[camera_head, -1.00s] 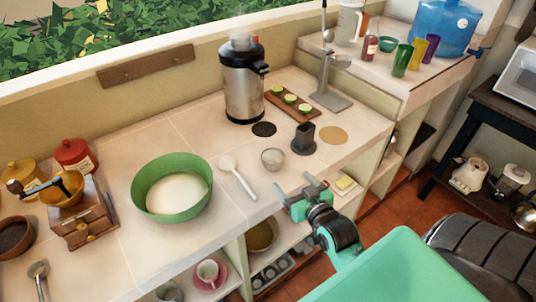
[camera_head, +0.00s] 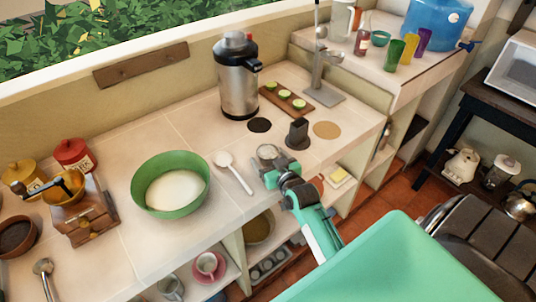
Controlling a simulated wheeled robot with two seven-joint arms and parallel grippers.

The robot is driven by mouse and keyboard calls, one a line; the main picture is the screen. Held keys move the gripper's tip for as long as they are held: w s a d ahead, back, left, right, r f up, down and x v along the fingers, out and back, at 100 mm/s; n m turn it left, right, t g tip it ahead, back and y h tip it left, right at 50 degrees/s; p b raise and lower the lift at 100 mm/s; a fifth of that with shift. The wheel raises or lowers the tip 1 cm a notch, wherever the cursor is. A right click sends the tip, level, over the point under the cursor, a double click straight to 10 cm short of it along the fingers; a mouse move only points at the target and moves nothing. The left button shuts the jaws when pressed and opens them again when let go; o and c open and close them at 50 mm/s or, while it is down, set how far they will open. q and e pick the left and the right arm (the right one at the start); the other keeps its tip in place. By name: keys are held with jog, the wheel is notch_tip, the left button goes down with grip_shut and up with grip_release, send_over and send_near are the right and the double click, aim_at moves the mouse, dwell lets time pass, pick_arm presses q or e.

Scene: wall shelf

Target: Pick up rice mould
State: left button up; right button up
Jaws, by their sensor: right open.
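A dark block-shaped tool with an upright tab (camera_head: 297,134) stands to the right of the cup. My left gripper is not in view.
A white spoon (camera_head: 233,171) and a green bowl of white rice (camera_head: 171,184) are left of the cup. A steel dispenser (camera_head: 238,80) and a board with green slices (camera_head: 286,100) stand behind. Open shelves lie below the counter.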

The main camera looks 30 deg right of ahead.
jog(key=shift+w+f, duration=0.1)
jog(key=shift+w, duration=0.4)
jog(key=c, duration=1.1)
notch_tip(320, 180, up, 20)
jog(key=b, duration=0.1)
